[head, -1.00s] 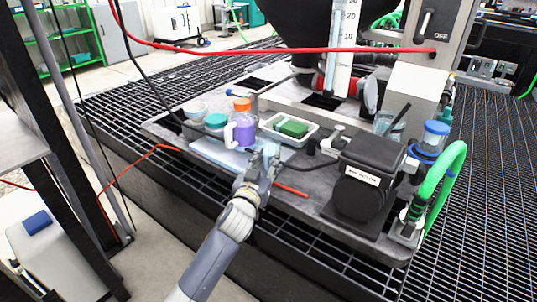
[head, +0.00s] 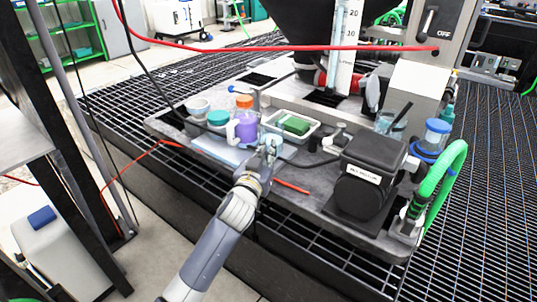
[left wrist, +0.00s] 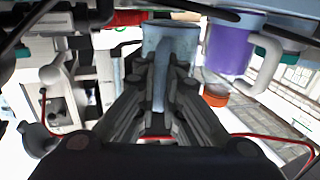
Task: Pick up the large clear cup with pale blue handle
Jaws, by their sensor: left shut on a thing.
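The large clear cup (left wrist: 180,38) with its pale blue handle (left wrist: 160,82) is in the upper middle of the left wrist view, which shows the scene upside down. My left gripper (left wrist: 161,108) is shut on the handle, with a finger on each side of it. In the head view, my left gripper (head: 266,150) is at the front of the tabletop, just right of a purple bottle. There the cup is small and largely hidden by the gripper. I cannot tell whether the cup touches the surface. My right gripper is not in view.
The purple bottle (head: 246,124) with an orange cap and white handle stands close left of the gripper. Teal-lidded (head: 218,119) and grey (head: 198,108) containers are farther left. A tray with a green item (head: 296,125) is behind. A black box (head: 368,170) stands right.

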